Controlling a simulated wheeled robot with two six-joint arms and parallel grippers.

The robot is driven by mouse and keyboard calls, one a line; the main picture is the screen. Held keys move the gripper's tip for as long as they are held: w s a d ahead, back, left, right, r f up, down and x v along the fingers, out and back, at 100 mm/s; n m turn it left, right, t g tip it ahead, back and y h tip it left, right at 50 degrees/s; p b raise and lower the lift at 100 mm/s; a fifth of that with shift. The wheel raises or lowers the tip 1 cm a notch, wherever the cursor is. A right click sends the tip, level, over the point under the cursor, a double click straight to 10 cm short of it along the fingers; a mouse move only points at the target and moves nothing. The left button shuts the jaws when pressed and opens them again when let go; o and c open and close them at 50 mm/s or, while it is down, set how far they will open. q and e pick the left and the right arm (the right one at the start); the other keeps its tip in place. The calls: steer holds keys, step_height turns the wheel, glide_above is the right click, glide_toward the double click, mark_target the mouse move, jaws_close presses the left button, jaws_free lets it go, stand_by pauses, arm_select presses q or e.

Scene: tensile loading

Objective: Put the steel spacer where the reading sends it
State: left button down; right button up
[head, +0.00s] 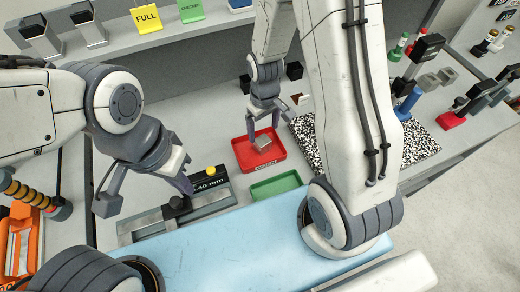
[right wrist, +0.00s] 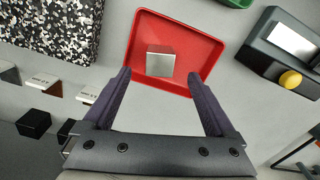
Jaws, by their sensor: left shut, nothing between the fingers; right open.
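The steel spacer (head: 263,142), a small silvery block, sits in the red tray (head: 243,163). In the right wrist view the spacer (right wrist: 160,62) lies inside the red tray (right wrist: 205,50), near its edge closest to the gripper. My right gripper (head: 264,130) is open above the tray, its fingertips apart on either side of the spacer in the wrist view. My left gripper (head: 188,188) is shut and empty at the gauge (head: 222,200), beside its yellow button (head: 211,170). The gauge display (head: 210,184) shows ".40 mm"; any leading digits are hard to read.
A green tray (head: 268,190) lies just in front of the red one. A black-and-white speckled mat (head: 420,142) is to the right, with colored-base stands beyond it. A shelf at the back carries a yellow "FULL" sign (head: 146,19) and a green sign (head: 190,10).

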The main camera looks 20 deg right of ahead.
step_height(320, 180, up, 5)
steer(key=shift+r, duration=0.1)
steer(key=shift+a, duration=0.1)
stand_by(0.5)
steer(key=s+a+r+n+b, duration=0.2)
steer(key=s+a, duration=0.4)
steer(key=s, duration=0.3)
steer(key=s+a+r+n+y+b, duration=0.1)
steer(key=s+a+r+b, duration=0.1)
steer(key=s+a+r, duration=0.3)
steer(key=s+a, duration=0.1)
steer(key=s, duration=0.3)
steer(key=shift+a+r+n, duration=0.15)
steer(key=shift+r+n, duration=0.05)
steer(key=shift+n, duration=0.2)
stand_by(0.4)
